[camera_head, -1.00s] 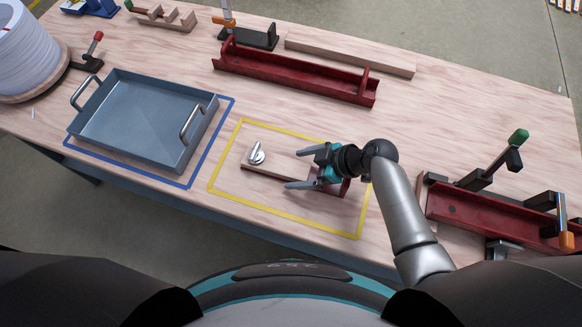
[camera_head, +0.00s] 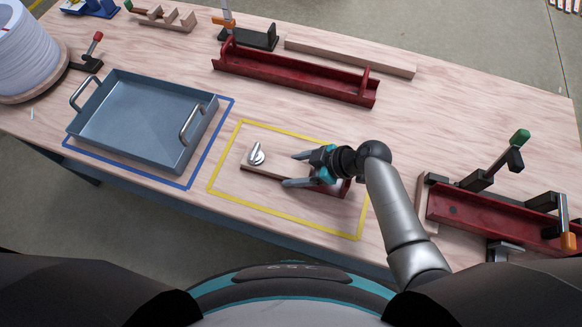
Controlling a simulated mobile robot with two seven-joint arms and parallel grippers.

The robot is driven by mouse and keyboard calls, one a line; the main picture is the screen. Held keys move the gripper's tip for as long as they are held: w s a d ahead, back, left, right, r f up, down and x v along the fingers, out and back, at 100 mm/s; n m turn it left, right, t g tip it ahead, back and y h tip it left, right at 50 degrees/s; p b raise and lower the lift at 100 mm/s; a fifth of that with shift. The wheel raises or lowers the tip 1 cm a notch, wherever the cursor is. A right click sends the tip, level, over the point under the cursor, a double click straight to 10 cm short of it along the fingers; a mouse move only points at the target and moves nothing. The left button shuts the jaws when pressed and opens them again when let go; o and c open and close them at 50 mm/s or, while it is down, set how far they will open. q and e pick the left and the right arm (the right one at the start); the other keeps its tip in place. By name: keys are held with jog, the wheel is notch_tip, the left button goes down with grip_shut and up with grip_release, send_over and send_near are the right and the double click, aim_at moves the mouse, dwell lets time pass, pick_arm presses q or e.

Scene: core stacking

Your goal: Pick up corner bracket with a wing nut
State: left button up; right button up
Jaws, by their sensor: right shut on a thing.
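The corner bracket (camera_head: 269,168) lies inside the yellow-taped rectangle. It shows a wood-coloured top face, a dark red lower edge and a dark red end under my right gripper. The silver wing nut (camera_head: 256,156) stands on its left end. My right gripper (camera_head: 290,170) reaches in from the right, with a finger on either side of the bracket's middle. It is shut on the bracket. The wrist and fingers hide part of the bracket's right half. The bracket appears to rest on the table. My left gripper is not in view.
A blue-grey tray (camera_head: 113,159) with two handles sits in the blue-taped area on the left. A long red channel (camera_head: 290,81) and a wooden bar (camera_head: 350,57) lie behind. A red fixture with clamps (camera_head: 470,211) stands at right. A white spool (camera_head: 32,50) is far left.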

aim_at(296, 169)
grip_shut()
jog(key=shift+r, duration=0.15)
jog(key=shift+r, duration=0.45)
notch_tip(296, 169, up, 19)
jog(key=p, duration=0.5)
jog(key=w+d+r+m+t+b, duration=0.1)
jog(key=d+r+m+b, duration=0.1)
jog(key=d+r+b, duration=0.2)
jog(key=w+d+r+m+t+h+b, duration=0.1)
jog(key=d+r+b, duration=0.3)
jog(key=d, duration=0.6)
jog(key=shift+r+m+t+b, duration=0.3)
jog(key=shift+r+m+b, duration=0.1)
jog(key=shift+r, duration=0.35)
jog(key=shift+d, duration=0.15)
